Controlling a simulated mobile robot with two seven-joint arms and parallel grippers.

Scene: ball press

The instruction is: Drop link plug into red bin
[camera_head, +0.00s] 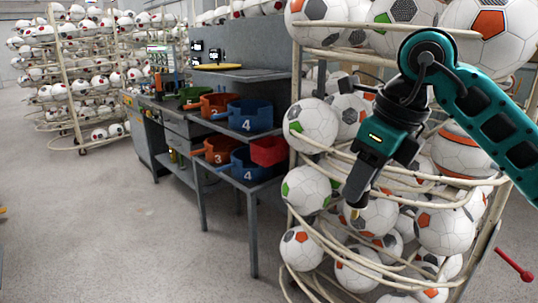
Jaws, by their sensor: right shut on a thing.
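The red bin (268,151) is at the right end of the lower bin row on the workbench, beside the ball rack. Its inside is hidden from this angle. My right gripper (354,205) points down in front of the ball rack, to the right of the red bin and apart from it. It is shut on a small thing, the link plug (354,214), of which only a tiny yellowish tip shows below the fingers. My left gripper is not in view.
A wire rack of soccer balls (310,190) fills the space behind my right arm. Orange bins (215,104) and blue bins (250,115) stand on the grey workbench (253,225). Another ball rack (70,75) is at far left.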

